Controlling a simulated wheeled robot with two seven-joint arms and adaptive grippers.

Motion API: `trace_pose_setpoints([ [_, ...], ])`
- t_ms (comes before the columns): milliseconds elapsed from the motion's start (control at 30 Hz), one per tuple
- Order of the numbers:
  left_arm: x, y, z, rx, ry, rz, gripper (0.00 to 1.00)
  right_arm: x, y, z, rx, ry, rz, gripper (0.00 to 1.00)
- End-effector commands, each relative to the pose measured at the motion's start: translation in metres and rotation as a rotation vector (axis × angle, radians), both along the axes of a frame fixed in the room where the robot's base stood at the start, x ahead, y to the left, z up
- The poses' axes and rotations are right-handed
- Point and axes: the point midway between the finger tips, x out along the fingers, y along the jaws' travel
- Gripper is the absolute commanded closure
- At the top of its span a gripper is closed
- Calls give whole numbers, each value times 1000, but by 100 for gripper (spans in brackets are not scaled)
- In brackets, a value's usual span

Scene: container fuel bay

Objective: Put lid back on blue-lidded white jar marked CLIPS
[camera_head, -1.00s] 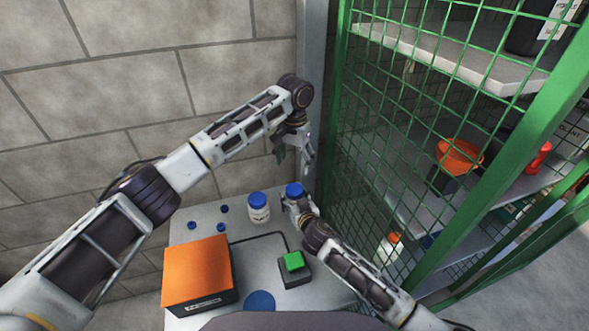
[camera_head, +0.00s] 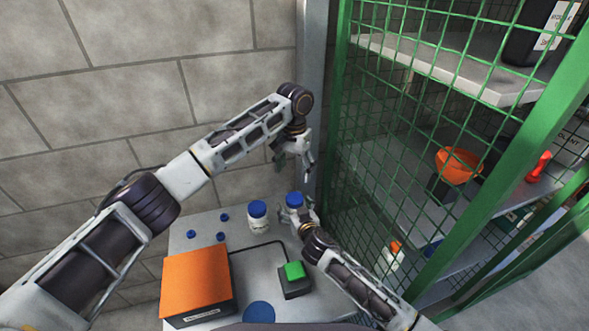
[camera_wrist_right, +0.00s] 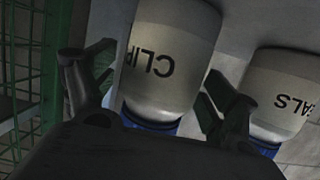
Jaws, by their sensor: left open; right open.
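The white jar marked CLIPS (camera_wrist_right: 168,58) shows upside down in the right wrist view, with its blue lid (camera_wrist_right: 150,124) at the mouth end. Its blue lid top also shows in the head view (camera_head: 294,199). Whether the lid is fully seated cannot be told. My right gripper (camera_head: 297,215) is open, and its fingers are on either side of the jar near the lid end in the wrist view (camera_wrist_right: 150,100). It hides most of the jar in the head view. My left gripper (camera_head: 294,162) is open and empty, above and behind the jar.
A second blue-lidded white jar (camera_head: 257,217), its label ending in ALS, stands left of the CLIPS jar. Several small blue pieces (camera_head: 221,237), an orange-topped box (camera_head: 196,276) and a green button box (camera_head: 294,272) share the table. Green mesh (camera_head: 370,150) closes off the right.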

Motion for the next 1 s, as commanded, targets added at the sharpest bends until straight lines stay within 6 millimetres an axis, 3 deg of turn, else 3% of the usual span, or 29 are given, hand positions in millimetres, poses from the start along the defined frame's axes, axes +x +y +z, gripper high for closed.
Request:
trace_pose_setpoints([
  [367, 0, 0, 0, 0, 0, 0, 23, -15, -5, 4, 0, 1, 0, 14],
  [1000, 0, 0, 0, 0, 0, 0, 23, -70, -23, 22, 1, 1, 0, 14],
])
